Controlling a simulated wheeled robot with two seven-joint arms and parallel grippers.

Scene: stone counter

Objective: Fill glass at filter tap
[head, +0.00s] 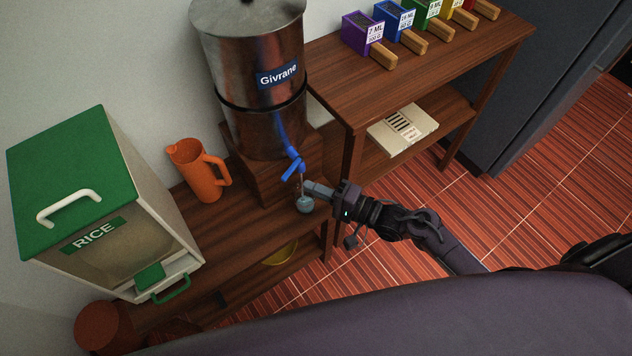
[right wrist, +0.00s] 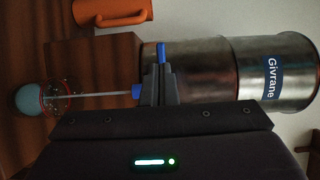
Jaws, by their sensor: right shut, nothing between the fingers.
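The metal water filter (head: 262,115), labelled Givrane, stands on a wooden block. Its blue tap (head: 291,165) is at the lower front; the blue lever also shows in the right wrist view (right wrist: 161,52). A thin pale stream runs from the spout into the small blue-grey glass (head: 305,205) below it on the shelf; the glass also shows in the right wrist view (right wrist: 30,98), with droplets around its rim. How full it is I cannot tell. My right gripper (head: 309,187) is shut and empty, its fingertips close by the tap lever; contact is unclear. My left gripper is out of view.
An orange jug (head: 198,170) stands left of the filter. A green-lidded rice bin (head: 95,190) is further left. A wooden shelf unit (head: 430,85) with several coloured boxes is at the right. Red floor (head: 540,190) lies open at the right.

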